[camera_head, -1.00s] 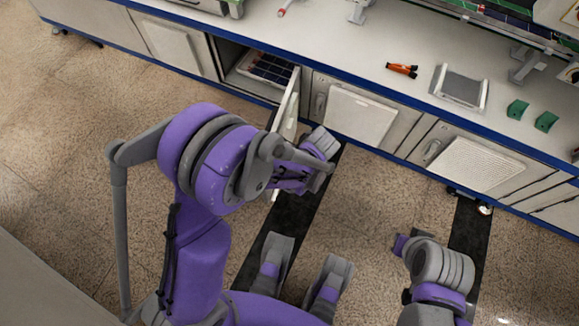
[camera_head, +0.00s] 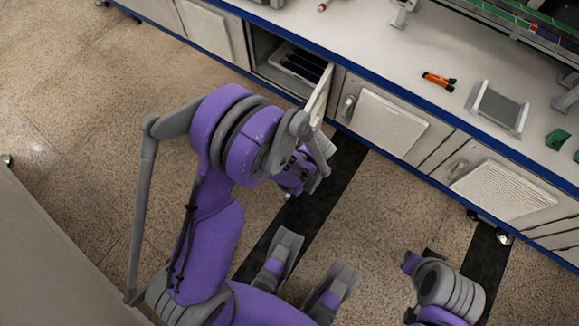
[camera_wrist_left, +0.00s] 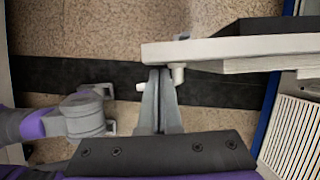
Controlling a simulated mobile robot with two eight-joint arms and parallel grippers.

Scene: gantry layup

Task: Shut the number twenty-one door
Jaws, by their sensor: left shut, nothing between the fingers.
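A pale cabinet door (camera_head: 319,96) under the counter stands swung open, seen nearly edge-on. No number is readable on it. Behind it the cabinet opening shows a dark panelled item (camera_head: 299,64) inside. My left gripper (camera_wrist_left: 162,72) is shut and empty. In the left wrist view its fingertips are at the edge of the door (camera_wrist_left: 235,52), beside a small pale knob (camera_wrist_left: 178,73); I cannot tell whether they touch. In the head view my left arm hides the lower door and the fingertips. My right arm is at the lower right; its gripper fingers do not show.
The blue-edged counter (camera_head: 395,55) runs along the back. Closed doors (camera_head: 383,122) with vented panels (camera_head: 503,190) stand right of the opening. An orange tool (camera_head: 439,81) and a grey tray (camera_head: 499,107) lie on the counter. Speckled floor with dark strips is open in front.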

